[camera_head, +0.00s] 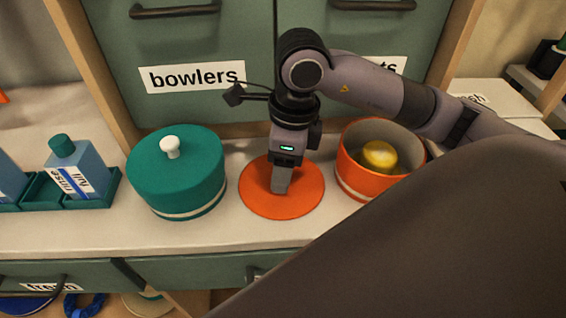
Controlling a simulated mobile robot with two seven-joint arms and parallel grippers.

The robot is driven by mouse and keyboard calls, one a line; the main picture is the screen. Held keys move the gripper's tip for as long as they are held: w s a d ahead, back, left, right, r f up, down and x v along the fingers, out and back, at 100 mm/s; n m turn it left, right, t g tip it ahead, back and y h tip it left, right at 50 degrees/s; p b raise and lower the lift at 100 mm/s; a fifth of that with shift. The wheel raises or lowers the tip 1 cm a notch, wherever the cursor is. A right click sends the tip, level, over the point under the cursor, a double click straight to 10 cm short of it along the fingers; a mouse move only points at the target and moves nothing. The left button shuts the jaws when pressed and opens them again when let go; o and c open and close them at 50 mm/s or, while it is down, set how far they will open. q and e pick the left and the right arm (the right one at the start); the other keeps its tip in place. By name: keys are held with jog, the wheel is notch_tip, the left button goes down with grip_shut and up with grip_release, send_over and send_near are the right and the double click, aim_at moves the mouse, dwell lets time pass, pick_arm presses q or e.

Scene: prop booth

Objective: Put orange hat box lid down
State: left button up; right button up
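The orange hat box lid (257,200) is a flat orange disc on the pale counter, between the teal hat box and the open orange box. My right gripper (281,188) points down over the middle of the lid, with its fingers at the lid's centre. The fingers look close together, and any knob between them is hidden. I cannot tell for certain whether they grip it. The orange hat box (357,186) stands open to the right, with a yellow round thing (379,156) inside. My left gripper is not in view.
A teal hat box (185,190) with a white-knobbed lid stands left of the orange lid. Blue bottles (78,168) stand in a teal tray (113,184) at far left. Drawers labelled "bowlers" (192,76) rise behind the counter. My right arm covers the lower right.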

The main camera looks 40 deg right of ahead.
jog(key=shift+r, duration=0.15)
notch_tip(320, 180, up, 12)
jog(key=s+d+p, duration=0.1)
jog(key=p, duration=0.1)
jog(key=shift+p, duration=0.3)
dwell(0.4)
